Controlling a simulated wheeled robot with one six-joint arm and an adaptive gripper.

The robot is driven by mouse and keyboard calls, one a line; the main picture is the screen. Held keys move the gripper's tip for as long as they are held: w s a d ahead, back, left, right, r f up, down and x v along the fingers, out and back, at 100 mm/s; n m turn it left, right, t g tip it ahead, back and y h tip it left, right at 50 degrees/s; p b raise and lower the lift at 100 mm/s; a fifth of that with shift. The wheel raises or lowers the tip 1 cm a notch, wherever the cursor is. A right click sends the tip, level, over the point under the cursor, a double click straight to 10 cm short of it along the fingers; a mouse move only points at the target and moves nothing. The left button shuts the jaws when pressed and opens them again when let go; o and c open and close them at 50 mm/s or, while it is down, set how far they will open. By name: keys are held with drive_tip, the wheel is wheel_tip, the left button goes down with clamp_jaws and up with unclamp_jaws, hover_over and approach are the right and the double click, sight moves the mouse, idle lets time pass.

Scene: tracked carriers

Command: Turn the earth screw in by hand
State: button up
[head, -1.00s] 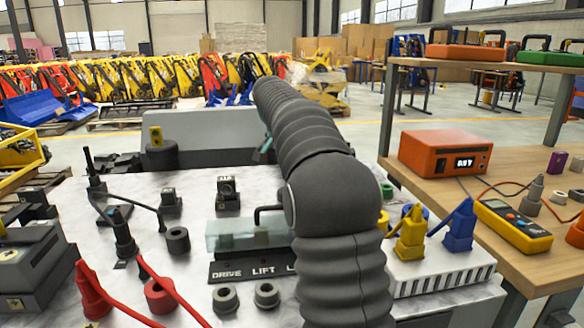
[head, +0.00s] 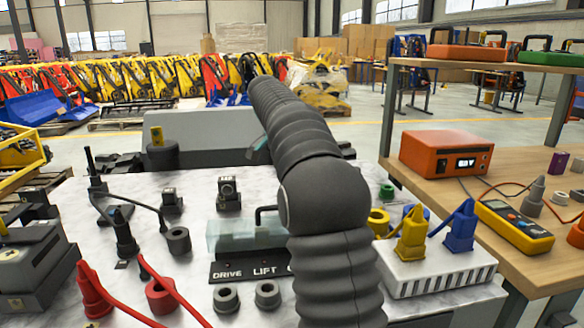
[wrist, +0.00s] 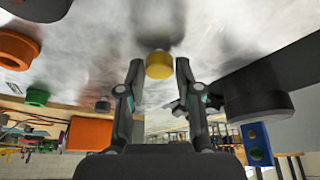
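My gripper (wrist: 158,70) shows in the wrist view with its two dark fingers spread apart. A short yellow round cap (wrist: 159,65) sits between the fingertips, with a visible gap on both sides. It may be the earth screw; its stem and hole are not clear. In the head view my arm hides the fingers and this cap; only a teal part of my gripper shows beyond the forearm.
A dark cylinder (wrist: 255,95) is close right of the fingers in the wrist view. The bench holds a DRIVE/LIFT panel (head: 240,270), a red ring (head: 161,294) and a white slotted block (head: 440,277). An orange meter box (head: 446,157) stands on the right table.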

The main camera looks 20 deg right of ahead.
drive_tip(key=shift+o, duration=1)
drive_tip(key=v, duration=0.7)
drive_tip(key=shift+r, duration=0.25)
drive_tip(key=shift+a, duration=0.2)
